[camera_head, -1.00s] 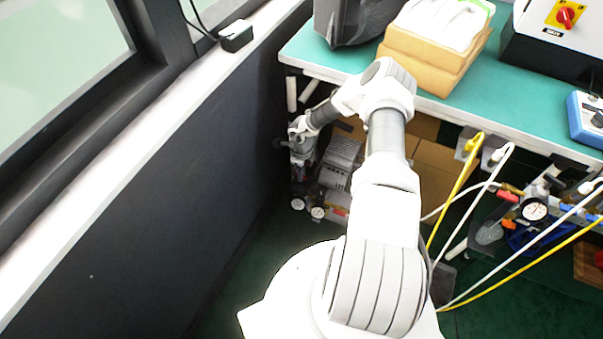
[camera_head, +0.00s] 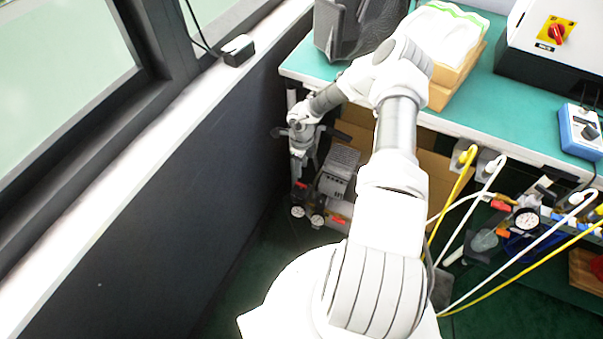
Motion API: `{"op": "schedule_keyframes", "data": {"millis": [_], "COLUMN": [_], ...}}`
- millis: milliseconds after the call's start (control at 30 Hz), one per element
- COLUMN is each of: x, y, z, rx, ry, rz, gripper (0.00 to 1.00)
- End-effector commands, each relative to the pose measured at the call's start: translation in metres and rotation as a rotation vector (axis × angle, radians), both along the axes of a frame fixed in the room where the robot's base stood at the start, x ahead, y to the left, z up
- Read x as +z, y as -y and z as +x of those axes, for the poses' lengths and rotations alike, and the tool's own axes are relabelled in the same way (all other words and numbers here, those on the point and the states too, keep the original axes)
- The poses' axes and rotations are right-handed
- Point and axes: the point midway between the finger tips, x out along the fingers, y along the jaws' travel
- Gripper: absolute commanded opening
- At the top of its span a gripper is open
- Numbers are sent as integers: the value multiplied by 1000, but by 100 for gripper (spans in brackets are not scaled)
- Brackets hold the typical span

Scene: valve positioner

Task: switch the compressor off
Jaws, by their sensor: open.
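The compressor (camera_head: 337,172), a grey ribbed unit, sits in the shadow under the bench, left of centre. Two round gauges (camera_head: 307,215) and a red part show at its lower front. My arm reaches over the bench's front edge and down. My gripper (camera_head: 300,165) is at the compressor's left, above the gauges. It is small and dark here; it is open, and I cannot tell whether it touches anything. I cannot make out the compressor's switch.
The dark wall (camera_head: 150,240) is close on the left. Yellow and white cables hang at the right.

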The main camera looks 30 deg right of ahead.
Motion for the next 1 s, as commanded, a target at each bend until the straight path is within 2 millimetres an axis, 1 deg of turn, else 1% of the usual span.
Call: {"op": "schedule_keyframes", "data": {"millis": [33, 100, 200, 333, 500, 1000], "x": [18, 33, 52, 68, 76, 76], "y": [0, 0, 0, 0, 0, 0], "z": [1, 1, 0, 0, 0, 0], "rx": [0, 0, 0, 0, 1, 1], "ry": [2, 3, 2, 1, 1, 1], "rz": [-1, 0, -1, -1, 1, 1], "gripper": [42, 42, 42, 42, 42, 42]}}
